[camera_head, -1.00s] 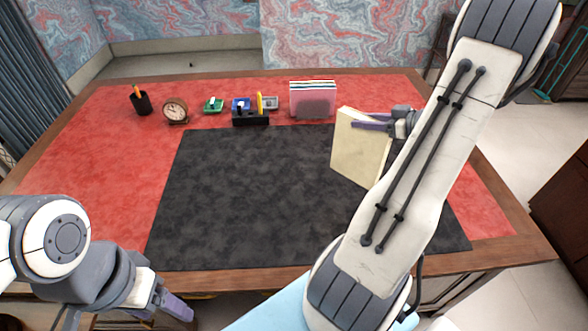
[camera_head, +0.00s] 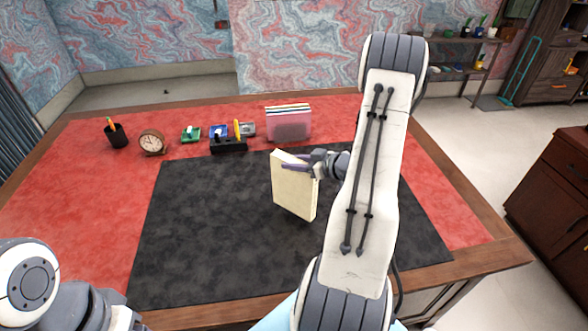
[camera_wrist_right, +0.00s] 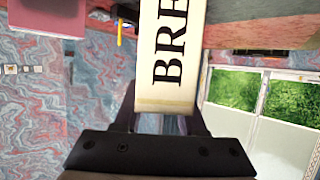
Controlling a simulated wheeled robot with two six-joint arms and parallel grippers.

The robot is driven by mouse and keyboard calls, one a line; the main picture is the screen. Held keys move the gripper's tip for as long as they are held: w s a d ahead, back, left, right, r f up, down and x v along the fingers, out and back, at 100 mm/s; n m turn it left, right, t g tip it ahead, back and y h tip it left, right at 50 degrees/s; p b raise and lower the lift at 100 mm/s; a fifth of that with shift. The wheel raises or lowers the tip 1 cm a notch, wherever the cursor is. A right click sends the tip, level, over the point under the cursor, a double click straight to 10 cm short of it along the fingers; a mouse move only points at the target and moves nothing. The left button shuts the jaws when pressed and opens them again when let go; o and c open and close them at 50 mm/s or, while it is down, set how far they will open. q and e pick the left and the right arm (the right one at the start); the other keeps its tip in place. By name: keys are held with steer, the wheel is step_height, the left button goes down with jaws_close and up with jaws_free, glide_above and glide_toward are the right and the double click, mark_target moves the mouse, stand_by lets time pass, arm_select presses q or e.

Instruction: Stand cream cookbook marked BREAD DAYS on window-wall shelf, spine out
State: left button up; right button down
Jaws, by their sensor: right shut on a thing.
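The cream cookbook (camera_head: 294,188) is held upright and a little tilted above the black desk mat, near the middle of the head view. My right gripper (camera_head: 300,165) is shut on the cookbook near its upper edge. In the right wrist view the book's spine (camera_wrist_right: 170,50) faces the camera between the fingers, with the black letters "BRE" showing; the rest of the title is out of frame. My left arm shows at the lower left of the head view, but its fingertips are out of frame.
The red desk (camera_head: 80,190) carries a black mat (camera_head: 200,240), a pen cup (camera_head: 117,136), a clock (camera_head: 152,142), a black organizer (camera_head: 229,146) and a pink file holder (camera_head: 289,124). A shelf unit (camera_head: 465,42) stands at the back right, with a brown cabinet (camera_head: 553,185) at the right.

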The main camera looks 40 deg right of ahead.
step_height(320, 180, down, 3)
steer(key=shift+r, duration=0.1)
stand_by(0.3)
steer(key=shift+f, duration=0.25)
steer(key=shift+c, duration=2.4)
jaws_free()
steer(key=shift+r, duration=0.15)
steer(key=b+v, duration=0.2)
steer(key=v, duration=1)
